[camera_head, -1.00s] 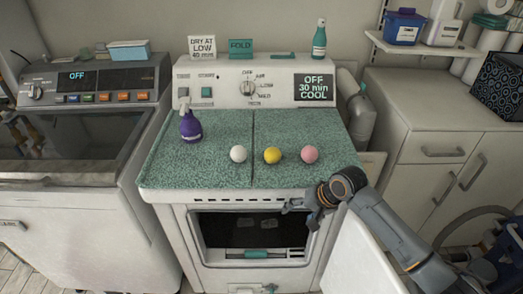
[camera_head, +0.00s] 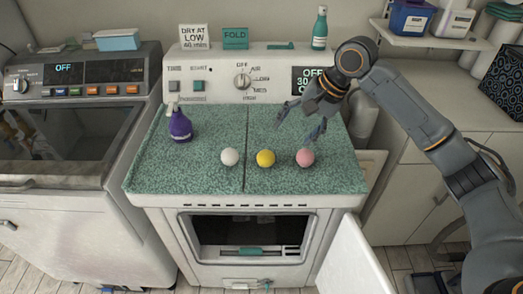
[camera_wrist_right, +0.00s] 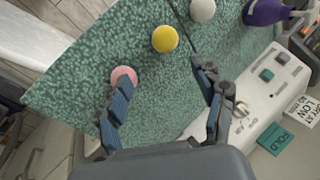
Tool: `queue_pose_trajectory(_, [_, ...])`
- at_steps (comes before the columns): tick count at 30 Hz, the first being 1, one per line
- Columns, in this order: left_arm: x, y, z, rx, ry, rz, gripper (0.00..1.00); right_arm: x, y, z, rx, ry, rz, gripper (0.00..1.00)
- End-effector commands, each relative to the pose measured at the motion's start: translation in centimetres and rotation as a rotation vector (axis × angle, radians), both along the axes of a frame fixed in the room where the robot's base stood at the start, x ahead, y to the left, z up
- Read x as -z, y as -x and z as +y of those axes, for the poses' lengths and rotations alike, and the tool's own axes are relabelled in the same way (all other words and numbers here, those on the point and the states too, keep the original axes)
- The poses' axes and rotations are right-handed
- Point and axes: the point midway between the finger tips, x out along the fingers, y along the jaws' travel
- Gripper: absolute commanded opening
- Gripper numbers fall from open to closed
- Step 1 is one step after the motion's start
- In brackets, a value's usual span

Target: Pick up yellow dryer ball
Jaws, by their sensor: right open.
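The yellow dryer ball (camera_head: 265,158) rests on the green speckled dryer top (camera_head: 200,178), between a white ball (camera_head: 230,157) and a pink ball (camera_head: 305,157). My right gripper (camera_head: 300,126) is open and empty, above the right half of the top, behind and to the right of the yellow ball. In the right wrist view, the yellow ball (camera_wrist_right: 165,39) lies beyond the open fingertips (camera_wrist_right: 154,90), clear of both. The pink ball (camera_wrist_right: 124,77) shows close to the left finger there. My left gripper is not in view.
A purple spray bottle (camera_head: 180,125) stands on the left of the top. The control panel (camera_head: 215,80) rises behind, with signs and a green bottle (camera_head: 320,28) on it. The dryer door (camera_head: 352,262) hangs open in front. The top's front left is clear.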

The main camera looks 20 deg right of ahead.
Motion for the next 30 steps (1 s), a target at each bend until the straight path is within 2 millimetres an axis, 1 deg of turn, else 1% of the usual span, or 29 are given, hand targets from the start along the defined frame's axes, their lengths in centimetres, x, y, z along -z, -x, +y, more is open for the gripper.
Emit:
queue_pose_trajectory(1, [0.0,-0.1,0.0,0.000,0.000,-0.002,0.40,-0.6,-0.1,-0.3,0.015,-0.006,0.005,0.69])
queue_pose_trajectory(2, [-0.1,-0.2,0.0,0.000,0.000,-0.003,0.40,-0.7,-0.1,-0.3,0.021,-0.009,0.008,0.69])
queue_pose_trajectory(4, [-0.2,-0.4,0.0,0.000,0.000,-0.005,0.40,-0.4,-0.3,-0.2,0.026,-0.012,0.014,0.69])
queue_pose_trajectory(8, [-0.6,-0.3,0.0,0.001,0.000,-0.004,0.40,1.6,-0.8,0.7,0.027,-0.013,0.017,0.69])
queue_pose_trajectory(12, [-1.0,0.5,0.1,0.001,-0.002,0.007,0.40,4.1,-1.5,1.7,0.026,-0.014,0.016,0.69])
queue_pose_trajectory(15, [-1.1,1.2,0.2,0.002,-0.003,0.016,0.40,5.5,-2.0,2.3,0.026,-0.013,0.014,0.69])
queue_pose_trajectory(19, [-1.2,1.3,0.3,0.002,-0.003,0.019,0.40,6.5,-2.3,2.7,0.026,-0.013,0.012,0.69])
queue_pose_trajectory(23, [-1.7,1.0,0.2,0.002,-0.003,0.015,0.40,7.2,-2.5,3.1,0.026,-0.012,0.012,0.69])
queue_pose_trajectory(27, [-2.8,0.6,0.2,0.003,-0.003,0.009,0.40,8.9,-3.0,4.1,0.026,-0.012,0.015,0.69])
queue_pose_trajectory(30, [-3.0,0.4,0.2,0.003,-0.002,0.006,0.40,10.3,-3.4,4.6,0.026,-0.013,0.013,0.69])
